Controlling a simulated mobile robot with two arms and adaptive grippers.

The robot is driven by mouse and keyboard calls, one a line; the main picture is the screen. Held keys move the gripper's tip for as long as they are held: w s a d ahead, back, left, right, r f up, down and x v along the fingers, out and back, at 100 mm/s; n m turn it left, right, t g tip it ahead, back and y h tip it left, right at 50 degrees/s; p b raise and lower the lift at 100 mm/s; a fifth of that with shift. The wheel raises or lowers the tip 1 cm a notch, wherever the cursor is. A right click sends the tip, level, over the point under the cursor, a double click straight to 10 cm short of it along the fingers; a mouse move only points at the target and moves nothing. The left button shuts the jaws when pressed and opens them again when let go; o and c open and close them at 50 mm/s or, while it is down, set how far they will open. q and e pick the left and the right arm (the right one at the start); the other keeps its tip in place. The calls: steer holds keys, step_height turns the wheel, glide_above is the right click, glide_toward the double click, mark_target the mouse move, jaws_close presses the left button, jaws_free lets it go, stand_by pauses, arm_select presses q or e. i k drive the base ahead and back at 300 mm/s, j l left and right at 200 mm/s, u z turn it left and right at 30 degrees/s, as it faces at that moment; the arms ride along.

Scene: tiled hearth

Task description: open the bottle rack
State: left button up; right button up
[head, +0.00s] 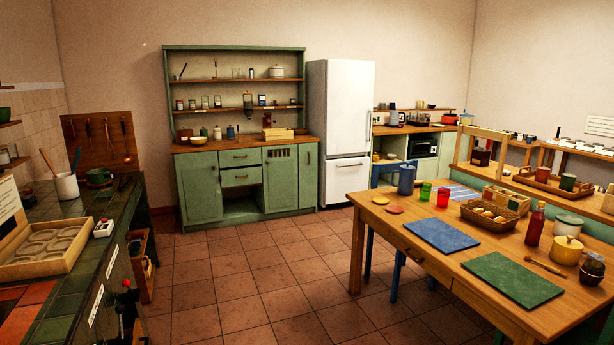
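Neither of my grippers shows in the head view. A low wooden rack (146,285) with small dark items on its shelves stands at the far end of the tiled counter (72,232), at the left. It looks like the bottle rack, but I cannot tell for sure. Its near side is partly hidden by the counter, and I cannot tell how far it is pulled out. The counter's front carries white labels and a small red part (127,283).
A wooden table (402,236) with mats, a basket and a red bottle (535,224) fills the right. A green dresser (200,187) and white fridge (345,130) stand at the back. The tiled floor (245,285) between counter and table is clear. A wooden tray (40,250) lies on the counter.

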mark_target(307, 152)
steer(key=i+u, duration=0.2)
steer(key=i, duration=5.35)
steer(key=i+z, duration=0.1)
steer(key=i, duration=0.6)
steer(key=i+j, duration=0.2)
steer(key=i, duration=0.55)
steer(key=i+j+z, duration=0.15)
steer(key=i, duration=0.55)
